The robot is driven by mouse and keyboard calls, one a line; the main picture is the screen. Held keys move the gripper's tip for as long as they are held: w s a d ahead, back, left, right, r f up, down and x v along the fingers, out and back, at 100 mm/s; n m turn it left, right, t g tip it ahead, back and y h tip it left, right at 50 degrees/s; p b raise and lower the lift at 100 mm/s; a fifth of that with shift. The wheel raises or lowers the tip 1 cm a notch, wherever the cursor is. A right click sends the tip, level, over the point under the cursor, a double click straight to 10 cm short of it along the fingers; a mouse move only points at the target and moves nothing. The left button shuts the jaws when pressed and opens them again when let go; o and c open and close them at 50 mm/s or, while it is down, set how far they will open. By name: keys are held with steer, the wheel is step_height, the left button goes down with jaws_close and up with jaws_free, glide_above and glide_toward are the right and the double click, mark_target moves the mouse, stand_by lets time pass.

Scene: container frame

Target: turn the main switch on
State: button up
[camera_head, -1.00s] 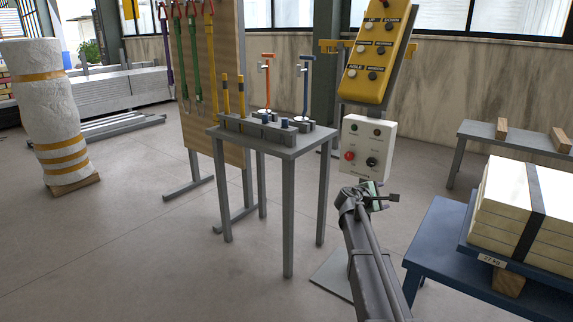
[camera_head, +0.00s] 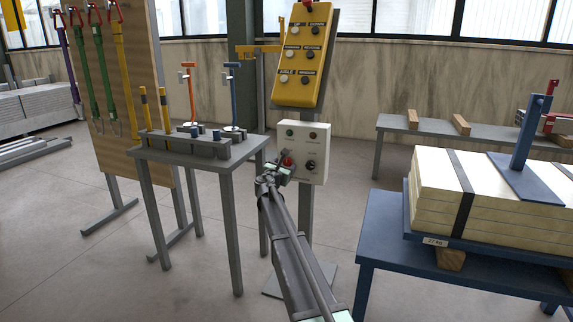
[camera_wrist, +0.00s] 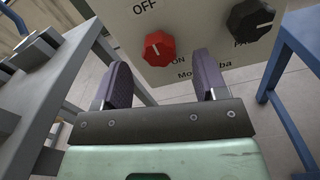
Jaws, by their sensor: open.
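The main switch is a red knob (camera_wrist: 158,48) on a white control box (camera_head: 316,145), with OFF printed at its upper left and ON below it to the right. In the wrist view its pointer mark is hard to read. It also shows in the head view (camera_head: 288,160), partly behind my gripper. A black knob (camera_wrist: 251,20) is to its right, also in the head view (camera_head: 310,165). My gripper (camera_wrist: 163,84) is open and empty, its two dark fingers below and on either side of the red knob, apart from it.
A yellow pendant (camera_head: 304,60) with several buttons hangs above the box. A grey table (camera_head: 180,157) with hooks and blocks stands to the left. A blue table (camera_head: 385,240) with a strapped plate stack (camera_head: 430,195) stands to the right.

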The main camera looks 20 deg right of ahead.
mark_target(287, 163)
steer(key=x, duration=0.3)
steer(key=shift+w+d, duration=0.2)
steer(key=shift+w, duration=0.1)
steer(key=c, duration=0.9)
steer(key=shift+m, duration=0.4)
steer(key=m, duration=0.3)
steer(key=shift+m, duration=0.4)
steer(key=m, duration=0.4)
steer(key=shift+s+m, duration=0.1)
steer(key=shift+m, duration=0.2)
steer(key=m, duration=0.8)
steer(key=shift+m, duration=0.3)
steer(key=shift+f+m, duration=0.1)
steer(key=shift+m, duration=0.2)
